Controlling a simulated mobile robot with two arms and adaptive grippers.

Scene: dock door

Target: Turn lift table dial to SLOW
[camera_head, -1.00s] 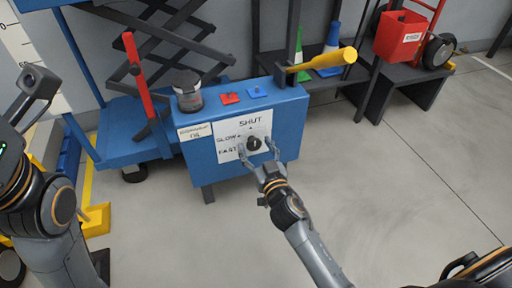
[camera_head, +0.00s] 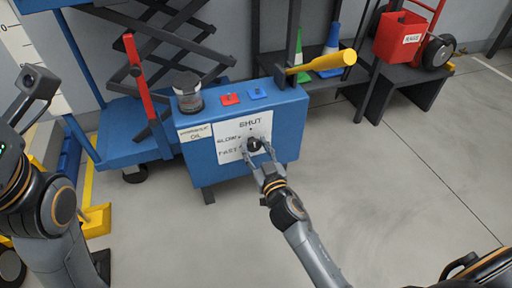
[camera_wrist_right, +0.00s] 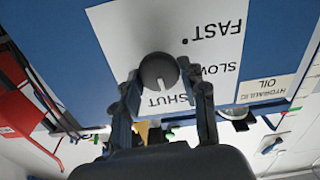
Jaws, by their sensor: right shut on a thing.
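The lift table's blue control box (camera_head: 200,168) carries a white panel (camera_head: 229,130) marked SHUT, SLOW and FAST. The black round dial (camera_head: 254,144) sits on this panel, right of the SLOW and FAST words. My right gripper (camera_head: 257,147) is shut on the dial. In the right wrist view the dial (camera_wrist_right: 158,70) is between the two fingers of my right gripper (camera_wrist_right: 164,82), and the panel appears upside down. The dial's pointer mark is hidden or too small to read. My left arm is at the left edge, and its gripper fingers are not visible.
A red lever (camera_head: 138,75) stands left. The floor (camera_head: 400,190) at right is clear.

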